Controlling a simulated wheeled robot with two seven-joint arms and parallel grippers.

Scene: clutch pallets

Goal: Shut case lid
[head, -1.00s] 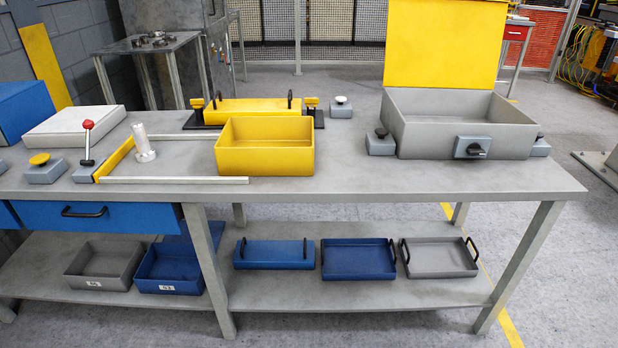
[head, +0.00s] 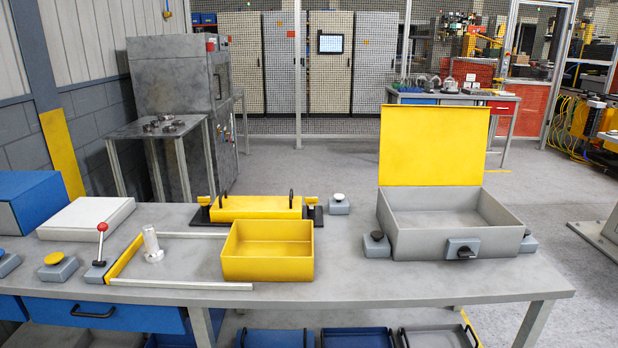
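The case (head: 415,246) is an open grey box at the right of the workbench. Its yellow lid (head: 434,145) stands upright at the back edge, raised fully open. The case looks empty inside. A grey latch block with a black knob (head: 464,250) is on its front wall. Neither of my grippers shows in the head view.
The grey workbench (head: 380,285) also holds a yellow open bin (head: 266,265), a yellow handled box (head: 255,208) and a red-knobbed lever (head: 102,236). Button blocks (head: 376,246) flank the case. The bench is clear between bin and case.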

